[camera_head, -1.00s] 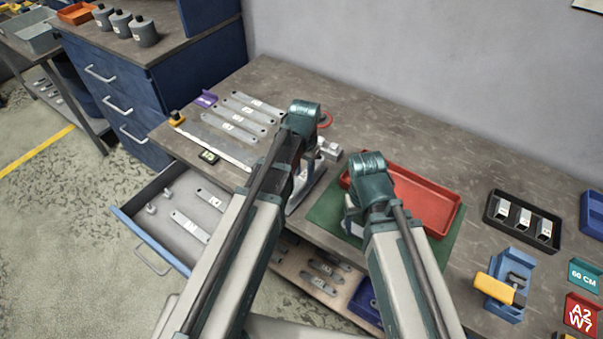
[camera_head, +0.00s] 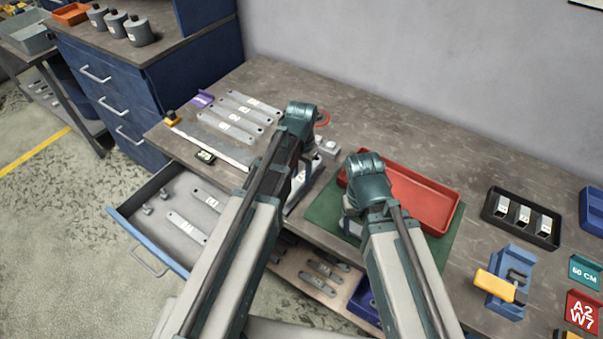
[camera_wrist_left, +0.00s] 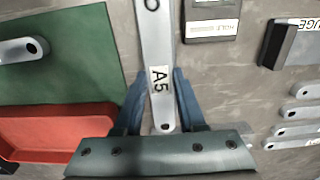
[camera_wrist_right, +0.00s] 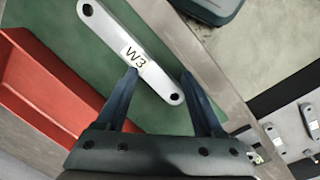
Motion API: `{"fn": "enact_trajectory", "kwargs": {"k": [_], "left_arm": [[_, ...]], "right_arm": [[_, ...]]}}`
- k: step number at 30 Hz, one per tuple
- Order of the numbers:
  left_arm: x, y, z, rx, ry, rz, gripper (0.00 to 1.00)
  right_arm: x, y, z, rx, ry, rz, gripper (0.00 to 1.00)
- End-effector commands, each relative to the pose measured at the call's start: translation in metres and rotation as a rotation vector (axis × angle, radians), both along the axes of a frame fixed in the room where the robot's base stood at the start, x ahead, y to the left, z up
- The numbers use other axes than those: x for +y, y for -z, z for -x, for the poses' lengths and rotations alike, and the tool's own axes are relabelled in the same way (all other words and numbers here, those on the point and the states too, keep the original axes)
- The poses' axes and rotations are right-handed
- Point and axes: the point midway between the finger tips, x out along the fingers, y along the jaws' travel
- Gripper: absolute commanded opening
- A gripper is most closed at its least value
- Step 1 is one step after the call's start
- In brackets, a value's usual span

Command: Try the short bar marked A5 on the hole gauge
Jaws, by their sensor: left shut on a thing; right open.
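The short bar marked A5 (camera_wrist_left: 155,45) is a pale grey flat bar with a hole near its end. My left gripper (camera_wrist_left: 160,75) is shut on it, with a blue finger on each side of its label. A dark piece with a plate reading HOLE (camera_wrist_left: 212,22) lies just right of the bar's far part in the left wrist view; the rest of its wording is cut off. My right gripper (camera_wrist_right: 159,73) is open above a bar marked W3 (camera_wrist_right: 105,30) on the green mat (camera_wrist_right: 75,65). In the head view my arms hide most of both grippers.
A red tray (camera_head: 425,205) sits on the mat. Several larger bars (camera_head: 240,115) lie at the bench's left. An open drawer (camera_head: 150,235) juts out at the left front. A black tray (camera_head: 490,215) and blue fixture (camera_head: 515,265) stand at the right.

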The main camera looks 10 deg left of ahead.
Motion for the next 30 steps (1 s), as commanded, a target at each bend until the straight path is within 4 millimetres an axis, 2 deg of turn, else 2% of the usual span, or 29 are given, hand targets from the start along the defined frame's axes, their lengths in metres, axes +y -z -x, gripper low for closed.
{"fn": "enact_trajectory", "kwargs": {"k": [19,30], "left_arm": [[0.0,0.017,0.0,0.0,0.0,0.0,0.0],[0.0,0.017,0.0,0.0,0.0,0.0,0.0]], "right_arm": [[0.0,0.017,0.0,0.0,0.0,0.0,0.69],[0.0,0.017,0.0,0.0,0.0,0.0,0.69]]}}
